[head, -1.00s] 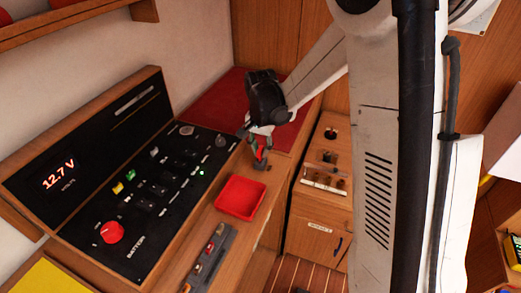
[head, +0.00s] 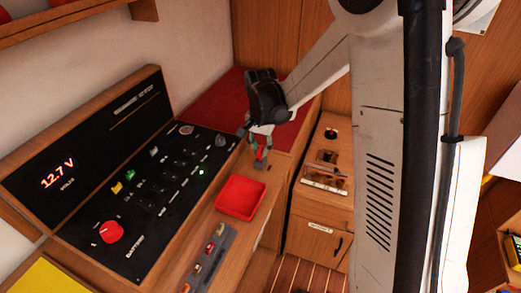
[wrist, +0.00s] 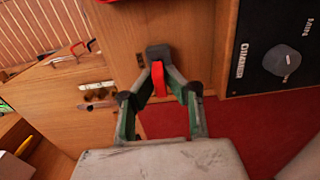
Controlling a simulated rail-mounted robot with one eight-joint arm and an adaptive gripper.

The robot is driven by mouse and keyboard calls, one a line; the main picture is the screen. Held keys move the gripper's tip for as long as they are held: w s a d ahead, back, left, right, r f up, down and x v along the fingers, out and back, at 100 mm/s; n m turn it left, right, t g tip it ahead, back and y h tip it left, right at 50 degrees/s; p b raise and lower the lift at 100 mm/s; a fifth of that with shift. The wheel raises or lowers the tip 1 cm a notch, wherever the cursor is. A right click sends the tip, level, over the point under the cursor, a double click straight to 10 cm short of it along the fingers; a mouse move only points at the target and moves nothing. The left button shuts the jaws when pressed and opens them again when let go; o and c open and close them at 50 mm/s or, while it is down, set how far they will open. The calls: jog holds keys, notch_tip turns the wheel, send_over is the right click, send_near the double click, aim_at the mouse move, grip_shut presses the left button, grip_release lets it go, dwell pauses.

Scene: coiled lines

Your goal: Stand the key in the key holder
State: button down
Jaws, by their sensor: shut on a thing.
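The red key (wrist: 158,80) is pinched between the fingertips of my gripper (wrist: 160,68) in the wrist view. In the head view the key (head: 262,153) shows as a small red strip in my gripper (head: 260,148), over the counter's far end. A small dark block that looks like the key holder (wrist: 158,52) sits on the wood at the fingertips. It also shows in the head view (head: 260,166), just under the key. The key's lower end is hidden, so I cannot tell whether it is in the holder or just above it.
A red tray (head: 241,198) sits in front of the block on the counter. The black battery panel (head: 130,205) with its knobs stands close on the left. A wooden cabinet (head: 318,225) is on the right. A red mat (head: 215,95) lies behind.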

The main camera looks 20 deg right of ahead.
jog(key=shift+f+b, duration=1.15)
jog(key=shift+b, duration=0.2)
dwell(1.4)
jog(key=c, duration=1.7)
grip_release()
jog(key=shift+r, duration=0.15)
notch_tip(320, 180, up, 12)
jog(key=shift+f, duration=0.1)
jog(key=shift+s, duration=0.15)
jog(key=s+r+n+t, duration=0.1)
jog(key=s+n+t, duration=0.1)
jog(key=s, duration=0.6)
jog(key=s+r+n+t, duration=0.2)
jog(key=s+n, duration=0.1)
jog(key=s, duration=0.5)
jog(key=s+r+n+t, duration=0.2)
jog(key=s+n+t, duration=0.1)
jog(key=s, duration=0.5)
